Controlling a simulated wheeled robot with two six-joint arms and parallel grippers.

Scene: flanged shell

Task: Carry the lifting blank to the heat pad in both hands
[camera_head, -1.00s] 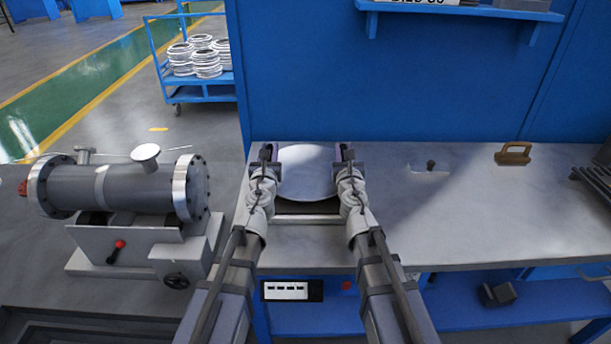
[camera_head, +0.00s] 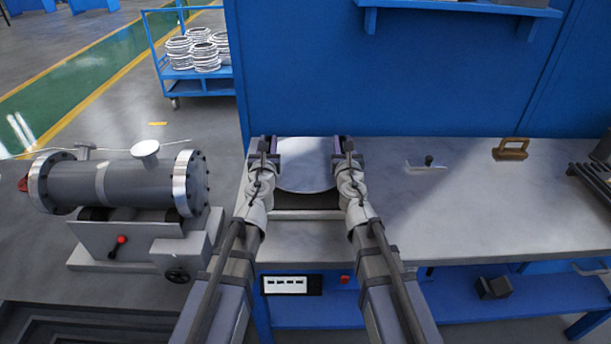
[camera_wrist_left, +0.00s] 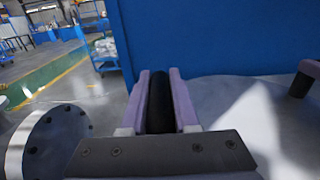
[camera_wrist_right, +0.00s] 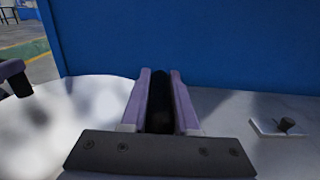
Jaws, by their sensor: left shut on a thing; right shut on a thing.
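The blank is a round pale disc (camera_head: 306,165) held level between my two grippers, over the back of the bench. My left gripper (camera_head: 268,145) is shut on a dark handle at its left side. My right gripper (camera_head: 343,145) is shut on a dark handle at its right side. The handles show between the fingers in the left wrist view (camera_wrist_left: 160,105) and the right wrist view (camera_wrist_right: 160,105). A dark flat pad (camera_head: 306,201) with a pale front edge, apparently the heat pad, lies below the disc, which hides part of it. Contact between them cannot be told.
A blue wall (camera_head: 400,80) stands behind the bench (camera_head: 450,220). A small knobbed plate (camera_head: 427,165), a brown handled block (camera_head: 510,149) and dark bars (camera_head: 592,180) lie to the right. A grey flanged cylinder (camera_head: 120,188) stands left of the bench.

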